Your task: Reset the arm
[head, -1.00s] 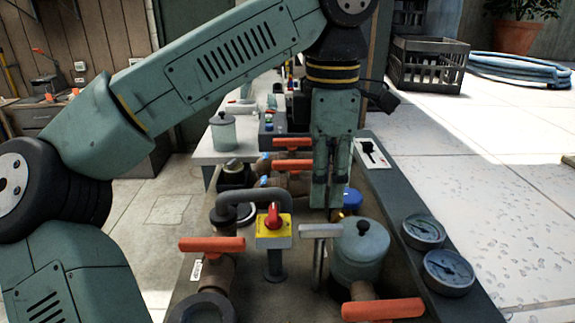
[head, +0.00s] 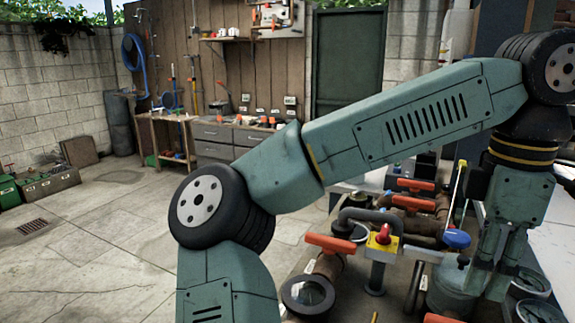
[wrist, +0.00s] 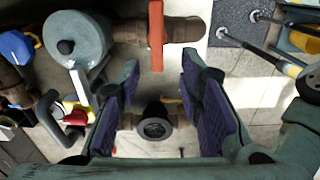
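My arm crosses the head view, bent at the elbow. My gripper (head: 489,280) points down at the right, in front of the row of pipes and valves. In the wrist view my gripper (wrist: 160,68) has its two purple-padded fingers well apart, with nothing held between them. A dark round pipe opening (wrist: 154,128) shows beyond the gap between the fingers. A pale green canister (head: 452,290) is partly hidden behind the gripper in the head view. I cannot tell whether the fingers touch it.
Orange-handled valves (head: 336,243), a red knob on a yellow box (head: 382,238), a blue handle (head: 457,239) and gauges (head: 531,283) crowd the bench under the arm. A workbench (head: 225,137) stands by the far wall. The floor (head: 100,235) at the left is open.

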